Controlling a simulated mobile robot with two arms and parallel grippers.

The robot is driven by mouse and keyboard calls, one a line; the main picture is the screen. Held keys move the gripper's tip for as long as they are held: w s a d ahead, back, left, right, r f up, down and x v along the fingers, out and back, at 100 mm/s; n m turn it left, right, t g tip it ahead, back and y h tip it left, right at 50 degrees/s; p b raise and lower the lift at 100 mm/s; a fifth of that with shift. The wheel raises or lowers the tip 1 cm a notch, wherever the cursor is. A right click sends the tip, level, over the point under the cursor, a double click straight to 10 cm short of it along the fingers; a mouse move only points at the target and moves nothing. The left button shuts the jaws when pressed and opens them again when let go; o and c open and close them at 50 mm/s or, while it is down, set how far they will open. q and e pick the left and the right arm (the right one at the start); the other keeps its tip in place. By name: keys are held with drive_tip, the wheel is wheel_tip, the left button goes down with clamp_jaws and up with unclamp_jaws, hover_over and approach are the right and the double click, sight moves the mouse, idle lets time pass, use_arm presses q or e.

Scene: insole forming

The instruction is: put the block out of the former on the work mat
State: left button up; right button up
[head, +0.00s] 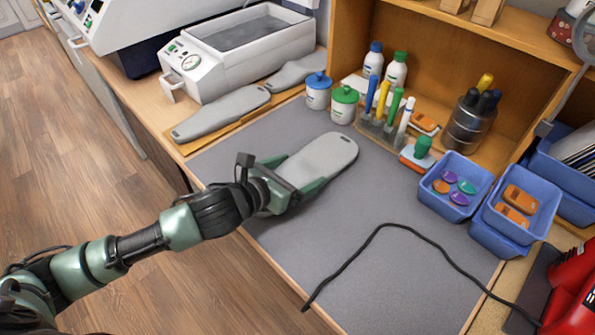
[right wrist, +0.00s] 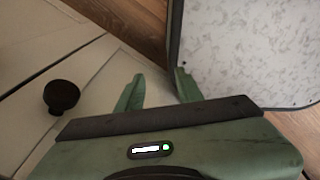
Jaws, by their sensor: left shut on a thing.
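My left gripper (head: 296,174) is shut on a grey, sole-shaped block (head: 322,158) over the middle of the grey work mat (head: 345,235). The block lies flat, at or just above the mat; I cannot tell if it touches. Its near end is hidden by the gripper. The former (head: 240,45), a white machine with a gauge and a dark grey open bed, stands at the back left, and no block shows in its bed. My right gripper (right wrist: 158,92) is open and empty in the right wrist view.
Two more grey sole shapes (head: 222,113) lie beside the former. White jars (head: 344,104), a marker stand (head: 380,130) and a stamp (head: 418,155) line the mat's back. Blue bins (head: 456,186) stand right. A black cable (head: 385,228) crosses the mat's front. The right wrist view shows a dark knob (right wrist: 61,96).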

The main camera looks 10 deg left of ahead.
use_arm(q)
drive_tip(key=o, duration=1.7)
drive_tip(key=shift+f, duration=0.15)
drive_tip(key=v, duration=1.2)
drive_tip(key=shift+r, duration=0.25)
